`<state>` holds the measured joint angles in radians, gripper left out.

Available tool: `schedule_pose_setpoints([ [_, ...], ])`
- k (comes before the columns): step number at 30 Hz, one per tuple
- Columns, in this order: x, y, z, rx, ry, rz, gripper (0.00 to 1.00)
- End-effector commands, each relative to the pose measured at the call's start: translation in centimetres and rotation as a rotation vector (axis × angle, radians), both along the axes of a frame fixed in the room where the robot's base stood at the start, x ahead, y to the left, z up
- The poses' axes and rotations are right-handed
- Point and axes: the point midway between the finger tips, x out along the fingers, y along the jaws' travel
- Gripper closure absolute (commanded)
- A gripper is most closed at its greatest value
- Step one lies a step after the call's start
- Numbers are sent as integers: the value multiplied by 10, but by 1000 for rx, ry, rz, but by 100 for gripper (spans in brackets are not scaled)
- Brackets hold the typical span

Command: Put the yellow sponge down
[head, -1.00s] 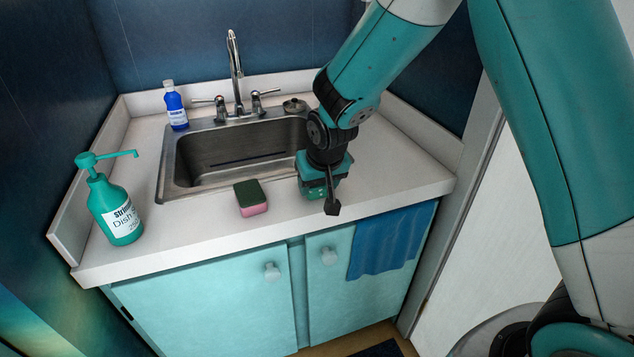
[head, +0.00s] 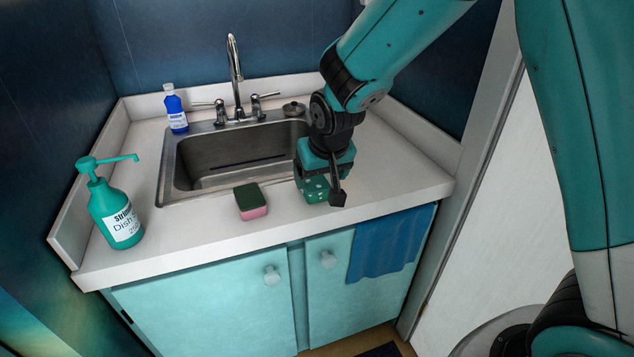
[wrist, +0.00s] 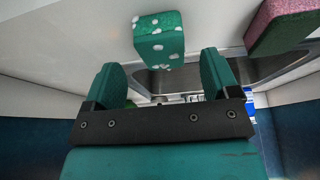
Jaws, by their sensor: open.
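I see no yellow sponge in either view. A green block with white spots (head: 314,190) rests on the counter right of the sink's front corner. It also shows in the wrist view (wrist: 158,42), just beyond my fingertips and apart from them. My gripper (wrist: 162,66) is open, with nothing between its fingers. In the head view my gripper (head: 325,172) is over the block and partly hides it. A pink sponge with a dark green top (head: 251,202) lies on the counter to the left. It shows at the upper right of the wrist view (wrist: 283,24).
The steel sink (head: 235,160) and its faucet (head: 236,80) are behind. A green pump bottle (head: 119,215) stands at the left, a blue bottle (head: 175,110) at the back left. A blue towel (head: 390,245) hangs at the front edge. The right of the counter (head: 400,180) is clear.

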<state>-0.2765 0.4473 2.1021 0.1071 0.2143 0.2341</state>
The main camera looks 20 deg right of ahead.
Motion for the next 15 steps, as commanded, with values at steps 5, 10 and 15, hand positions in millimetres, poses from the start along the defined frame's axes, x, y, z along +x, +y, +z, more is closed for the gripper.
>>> schedule_pose_setpoints([
  [5,-15,1,39,1,-4,2,19],
  [10,-24,1,61,1,-2,2,19],
  [15,-46,5,76,24,23,42,19],
])
